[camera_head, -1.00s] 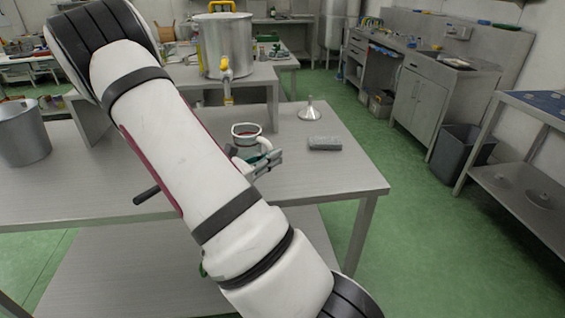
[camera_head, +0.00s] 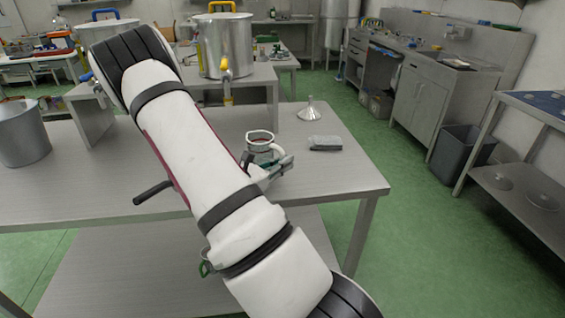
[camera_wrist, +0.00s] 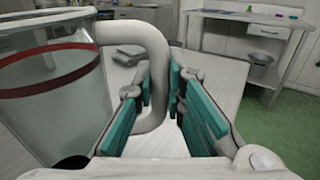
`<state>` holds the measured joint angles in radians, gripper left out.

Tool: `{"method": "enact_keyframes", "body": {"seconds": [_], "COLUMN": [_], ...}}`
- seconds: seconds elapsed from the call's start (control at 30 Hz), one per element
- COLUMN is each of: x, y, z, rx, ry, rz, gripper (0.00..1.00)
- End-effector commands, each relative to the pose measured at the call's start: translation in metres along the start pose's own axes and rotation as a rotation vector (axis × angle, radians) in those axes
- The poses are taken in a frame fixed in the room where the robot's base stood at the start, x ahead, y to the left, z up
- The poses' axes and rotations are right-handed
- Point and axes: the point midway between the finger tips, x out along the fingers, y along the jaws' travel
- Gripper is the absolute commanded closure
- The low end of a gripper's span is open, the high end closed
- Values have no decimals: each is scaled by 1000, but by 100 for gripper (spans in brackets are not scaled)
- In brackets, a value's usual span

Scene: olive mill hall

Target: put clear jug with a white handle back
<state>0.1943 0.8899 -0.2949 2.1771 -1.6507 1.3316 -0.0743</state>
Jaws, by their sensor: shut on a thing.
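The clear jug (camera_head: 260,142) with a dark red band near its rim is upright over the steel table (camera_head: 330,180), right of my arm. In the wrist view the jug (camera_wrist: 50,95) fills the left side, and its white handle (camera_wrist: 152,50) curves down between the teal finger pads. My gripper (camera_wrist: 165,105) is shut on the handle; in the head view the gripper (camera_head: 275,172) is partly hidden behind my arm. I cannot tell whether the jug's base touches the table.
A steel vat with a yellow tap (camera_head: 226,50) stands on a raised shelf (camera_head: 262,78) behind. A metal bucket (camera_head: 22,135) is at the left. The table's front right is clear.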

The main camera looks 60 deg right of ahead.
Motion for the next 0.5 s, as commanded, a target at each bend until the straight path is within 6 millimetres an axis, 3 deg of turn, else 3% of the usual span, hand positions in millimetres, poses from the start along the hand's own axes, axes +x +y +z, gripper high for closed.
{"method": "enact_keyframes", "body": {"seconds": [0.03, 0.07, 0.13, 0.5], "x": [0, 0, 0, 0], "y": [0, 0, 0, 0], "z": [-2, -2, -2, 2], "rx": [0, 0, 0, 1], "ry": [0, 0, 0, 0], "rz": [0, 0, 0, 0], "gripper": [100, 84, 69, 69]}}
